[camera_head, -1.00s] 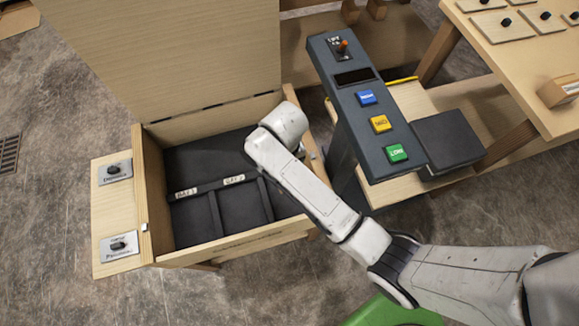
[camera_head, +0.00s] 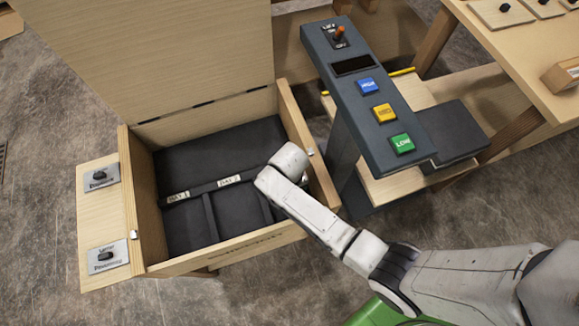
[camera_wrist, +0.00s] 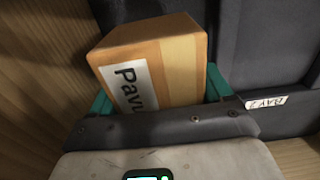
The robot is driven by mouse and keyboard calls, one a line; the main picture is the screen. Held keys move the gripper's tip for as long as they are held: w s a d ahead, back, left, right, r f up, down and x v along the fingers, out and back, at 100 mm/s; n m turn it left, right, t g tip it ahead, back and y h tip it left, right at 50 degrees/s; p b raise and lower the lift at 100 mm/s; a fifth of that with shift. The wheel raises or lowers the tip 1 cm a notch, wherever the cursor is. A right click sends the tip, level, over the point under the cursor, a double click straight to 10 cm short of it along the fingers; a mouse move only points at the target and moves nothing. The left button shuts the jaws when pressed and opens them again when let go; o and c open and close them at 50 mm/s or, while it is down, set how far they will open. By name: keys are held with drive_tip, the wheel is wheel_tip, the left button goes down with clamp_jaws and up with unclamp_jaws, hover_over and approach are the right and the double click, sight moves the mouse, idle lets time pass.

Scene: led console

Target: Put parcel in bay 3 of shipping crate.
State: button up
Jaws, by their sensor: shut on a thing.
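The shipping crate (camera_head: 124,170) stands open in the head view, with its lid (camera_head: 170,50) raised at the back. Thin dividers part its near side into bays. Bay 1 (camera_head: 186,226) and bay 2 (camera_head: 236,212) look empty. The near right part, where a third bay would lie, is mostly hidden by my arm. In the wrist view my gripper (camera_wrist: 158,90) is shut on the parcel (camera_wrist: 160,62), a brown box with a white label, held between green fingers. The parcel is beside a wooden wall and over dark lining. The head view hides gripper and parcel.
A bay label (camera_wrist: 266,102) is right of the gripper in the wrist view. A dark console (camera_head: 370,105) with blue, yellow and green buttons stands right of the crate. A wooden table (camera_head: 520,60) is at far right. Two switch plates (camera_head: 107,257) sit left of the crate.

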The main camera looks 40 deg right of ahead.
wheel_tip(320, 180, down, 2)
drive_tip(key=shift+w, duration=0.1)
drive_tip(key=shift+f, duration=0.1)
drive_tip(key=shift+f+b, duration=0.35)
drive_tip(key=shift+b, duration=0.05)
drive_tip(key=shift+f, duration=0.25)
drive_tip(key=o, duration=1.4)
drive_tip(key=shift+s+f, duration=0.15)
drive_tip(key=shift+s, duration=0.2)
drive_tip(key=shift+o, duration=0.2)
drive_tip(key=r, duration=0.4)
drive_tip(key=r+p, duration=0.1)
drive_tip(key=r, duration=0.4)
drive_tip(key=r+p, duration=0.1)
drive_tip(key=r, duration=0.3)
drive_tip(key=shift+w+r, duration=0.3)
drive_tip(key=shift+r, duration=0.05)
drive_tip(key=shift+p, duration=0.3)
